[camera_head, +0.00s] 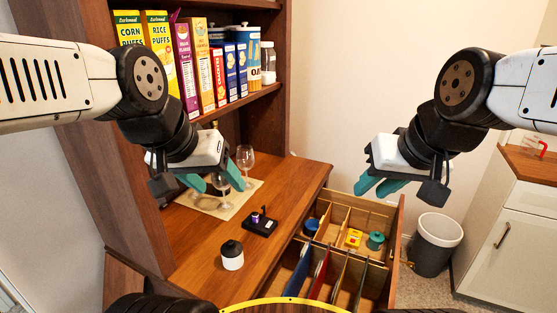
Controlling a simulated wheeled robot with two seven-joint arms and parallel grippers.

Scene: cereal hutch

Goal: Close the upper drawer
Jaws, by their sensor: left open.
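A wooden drawer (398,232) stands pulled out to the right from under the hutch's worktop. Its dividers form compartments, with a blue round item (311,226), a yellow box (354,238) and a teal jar (376,241) in the far part. Upright folders (319,272) stand in the near part; I cannot tell whether that is a second, lower drawer. My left gripper (214,181) is open and empty in front of the wine glasses, above the worktop. My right gripper (377,186) hangs above the drawer's far part, apparently empty; its finger gap is unclear from this side.
The worktop (205,255) holds a dark-lidded white jar (232,258), a small black stand (260,225) and wine glasses (246,158) on a mat. Cereal boxes (188,70) fill the shelf above. A grey bin (436,245) and white cabinet (510,245) stand right of the drawer.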

